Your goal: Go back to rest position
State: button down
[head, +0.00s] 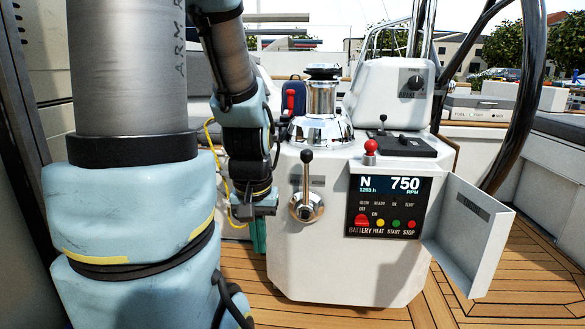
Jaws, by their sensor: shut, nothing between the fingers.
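My gripper (259,235) hangs down at the left side of the white console (340,255). Its teal fingers are together with nothing seen between them. My arm runs up from it and out of the top of the view. The gripper is just left of the chrome throttle lever (307,185); I cannot tell whether it touches the console wall.
The console carries an engine panel (388,206) reading N 750 RPM, a red-topped lever (370,153) and a chrome winch (321,115). An open panel door (470,240) sticks out at right. Teak floor (530,270) is clear at right.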

notch_tip(320, 180, up, 29)
jog(key=p, duration=2.6)
jog(key=shift+p, duration=0.3)
